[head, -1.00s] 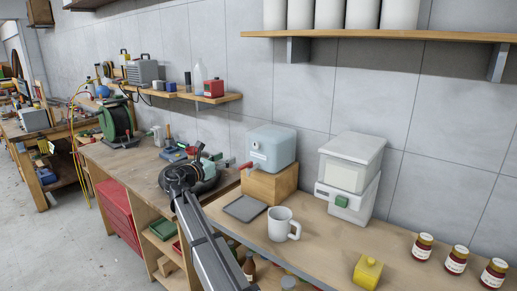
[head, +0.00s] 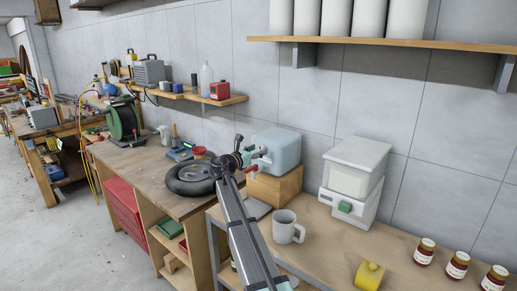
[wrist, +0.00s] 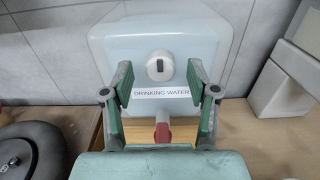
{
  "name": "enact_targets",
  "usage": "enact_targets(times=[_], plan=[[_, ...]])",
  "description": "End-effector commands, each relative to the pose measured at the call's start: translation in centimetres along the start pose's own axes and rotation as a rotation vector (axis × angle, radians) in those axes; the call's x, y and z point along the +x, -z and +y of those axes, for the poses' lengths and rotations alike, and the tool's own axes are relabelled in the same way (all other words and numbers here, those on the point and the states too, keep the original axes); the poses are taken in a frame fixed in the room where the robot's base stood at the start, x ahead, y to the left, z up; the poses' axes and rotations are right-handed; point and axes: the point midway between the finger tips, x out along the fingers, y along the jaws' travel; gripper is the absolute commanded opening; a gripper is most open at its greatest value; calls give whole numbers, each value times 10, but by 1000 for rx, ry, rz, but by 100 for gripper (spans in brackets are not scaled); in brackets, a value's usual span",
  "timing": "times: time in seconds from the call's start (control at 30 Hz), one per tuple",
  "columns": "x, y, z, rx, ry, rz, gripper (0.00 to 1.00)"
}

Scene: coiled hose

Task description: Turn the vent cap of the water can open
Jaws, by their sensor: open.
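The water can (head: 283,145) is a pale blue box on a wooden block. Its front fills the middle of the wrist view (wrist: 205,45), with a "DRINKING WATER" label (wrist: 162,92). The vent cap (wrist: 160,68) is a round white knob with a dark upright slot, above the label. A red-handled tap (wrist: 162,132) sits below the label. My gripper (wrist: 160,84) is open and empty, its green-padded fingers pointing at the can's front, with the cap in line between the fingertips. In the head view my gripper (head: 254,158) is in front of the can and hides the cap.
A white mug (head: 284,230) and a yellow block (head: 369,276) stand on the bench to the right. A white container (head: 352,177) stands right of the can.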

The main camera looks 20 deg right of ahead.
Motion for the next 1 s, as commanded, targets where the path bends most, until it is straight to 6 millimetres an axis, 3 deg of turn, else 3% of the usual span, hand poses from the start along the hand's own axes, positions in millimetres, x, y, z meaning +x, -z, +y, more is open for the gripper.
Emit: enact_targets(times=[0.43,0.47,0.6,1.0], plan=[[10,0,0,0,0,0,59],[10,0,0,1,0,0,52],[10,0,0,1,0,0,2],[10,1,0,32,0,0,0]])
